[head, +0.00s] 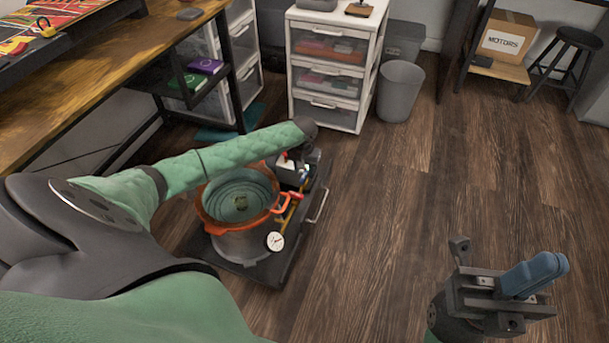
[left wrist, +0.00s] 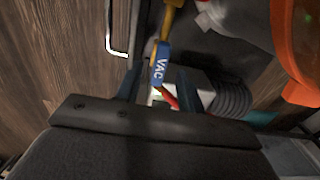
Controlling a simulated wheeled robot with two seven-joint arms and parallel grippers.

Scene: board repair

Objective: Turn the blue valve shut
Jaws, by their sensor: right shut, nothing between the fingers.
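The blue valve handle (left wrist: 160,65), marked VAC, shows in the left wrist view on a yellow fitting (left wrist: 172,18). My left gripper (left wrist: 157,80) is open, with one finger on each side of the handle and visible gaps. I cannot tell how far down the fingers reach beside it. A red part (left wrist: 170,99) lies just below the handle. In the head view my left arm reaches over the pot (head: 240,242), and its gripper is mostly hidden near the pump. My right gripper (head: 533,275) is shut and empty, over the floor at the lower right.
The pot with an orange rim and a dial gauge (head: 275,241) stands on a dark low cart (head: 268,270) with a metal handle (head: 318,206). A white drawer unit (head: 327,125) and grey bin (head: 400,92) stand behind. A wooden workbench (head: 130,70) is at left. Floor at right is clear.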

